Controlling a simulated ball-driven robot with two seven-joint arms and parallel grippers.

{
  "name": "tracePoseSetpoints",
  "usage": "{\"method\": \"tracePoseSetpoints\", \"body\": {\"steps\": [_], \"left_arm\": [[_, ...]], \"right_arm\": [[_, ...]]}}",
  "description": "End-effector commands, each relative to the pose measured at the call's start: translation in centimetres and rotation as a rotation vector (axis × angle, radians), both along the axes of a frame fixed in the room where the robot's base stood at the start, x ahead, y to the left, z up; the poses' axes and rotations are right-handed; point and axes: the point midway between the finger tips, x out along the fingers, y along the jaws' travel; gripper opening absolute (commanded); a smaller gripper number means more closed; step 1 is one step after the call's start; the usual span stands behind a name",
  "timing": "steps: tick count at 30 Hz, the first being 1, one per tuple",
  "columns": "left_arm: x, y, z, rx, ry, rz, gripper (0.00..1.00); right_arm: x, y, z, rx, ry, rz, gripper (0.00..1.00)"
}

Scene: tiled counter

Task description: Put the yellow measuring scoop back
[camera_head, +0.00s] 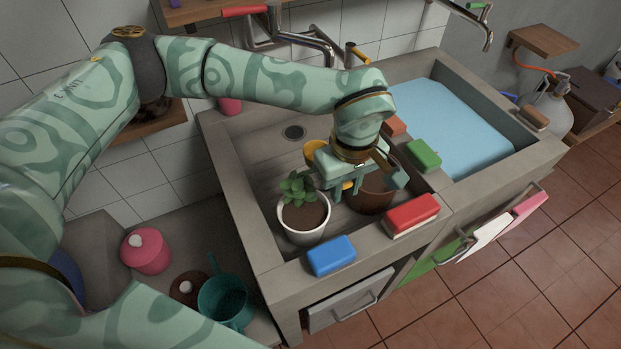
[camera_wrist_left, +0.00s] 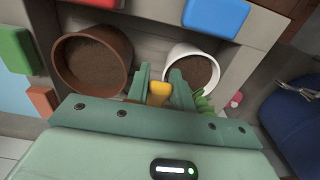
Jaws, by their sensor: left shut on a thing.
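The yellow measuring scoop (camera_head: 313,150) shows in the head view as a yellow rounded part behind my left wrist. A smaller yellow bit shows between the fingers. In the left wrist view a yellow end of the scoop (camera_wrist_left: 160,90) sits between the two fingers. My left gripper (camera_head: 346,187) is shut on it, over the left sink basin, between a white pot (camera_head: 303,238) with a plant and a brown pot (camera_head: 372,201). The gripper and arm hide much of the scoop. My right gripper is not in view.
Blue (camera_head: 331,256), red (camera_head: 411,215) and green (camera_head: 423,154) blocks lie on the sink edges. The right basin (camera_head: 446,125) looks light blue inside. A teal pot (camera_head: 226,299) and pink jar (camera_head: 145,251) stand lower left. Taps (camera_head: 310,41) rise behind.

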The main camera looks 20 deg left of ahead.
Motion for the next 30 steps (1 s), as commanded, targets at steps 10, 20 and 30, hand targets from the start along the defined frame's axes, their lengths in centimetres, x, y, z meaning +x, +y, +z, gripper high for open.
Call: {"method": "tracePoseSetpoints", "body": {"steps": [10,20,30], "left_arm": [[6.3,7.0,-0.2,0.000,0.001,0.003,0.00],[6.7,7.6,-5.4,0.000,0.008,-0.003,0.00],[6.7,7.6,-8.6,0.001,0.002,-0.003,0.00]], "right_arm": [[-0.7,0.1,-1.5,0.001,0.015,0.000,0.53],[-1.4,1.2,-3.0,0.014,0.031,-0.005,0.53],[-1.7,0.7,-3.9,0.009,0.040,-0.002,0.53]]}}
